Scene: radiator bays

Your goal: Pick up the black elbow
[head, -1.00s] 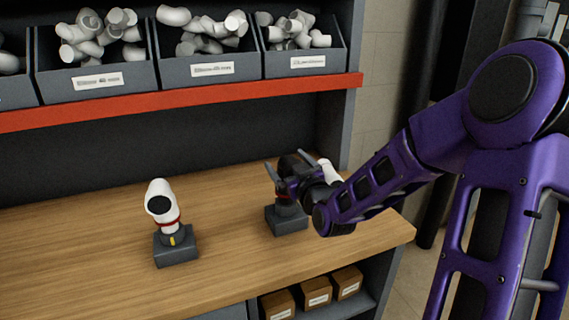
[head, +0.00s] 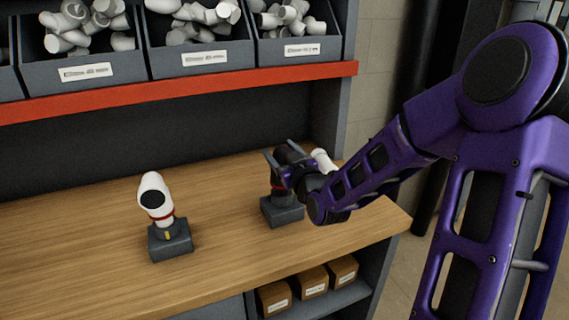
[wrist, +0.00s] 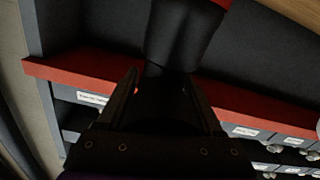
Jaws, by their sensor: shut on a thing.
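The black elbow (head: 290,153) stands on a dark grey block (head: 283,211) toward the right end of the wooden bench, with a red ring at its lower part. My gripper (head: 284,170) is at the elbow, with its fingers on either side of it, and is shut on it. In the wrist view the black elbow (wrist: 182,45) rises between and beyond the two fingers of my gripper (wrist: 170,85). The view there is dark, and the exact contact is hard to see.
A white elbow (head: 155,197) with a red ring stands on another grey block (head: 171,241) to the left. Another white piece (head: 323,161) shows behind my gripper. Bins (head: 205,58) of white fittings sit above a red shelf edge (head: 180,94). The bench's left part is clear.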

